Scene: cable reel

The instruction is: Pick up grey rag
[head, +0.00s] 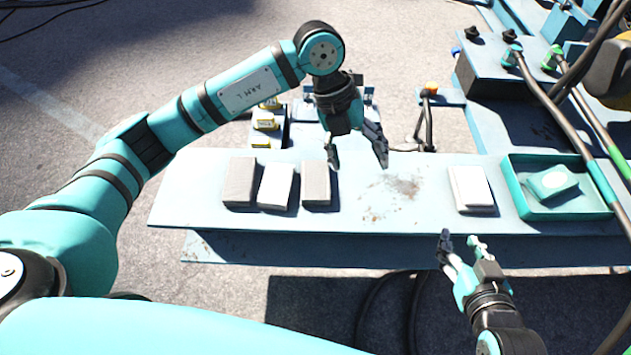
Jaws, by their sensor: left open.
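Folded cloths lie flat on the pale blue bench (420,215). On its left part are a grey one (240,182), a whiter one (276,187) and another light grey one (316,181). Which of the two greyish cloths is the grey rag I cannot tell for sure. My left gripper (358,162) is open and empty, pointing down above the bench, just right of and beyond the third cloth. My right gripper (460,246) is in front of the bench's near edge, its fingers apart and nothing between them.
A white folded cloth (471,188) lies right of a brown stain. Yellow-topped blocks (264,121) stand behind the bench. Cables and blue machinery fill the back right. Mid-bench is clear.

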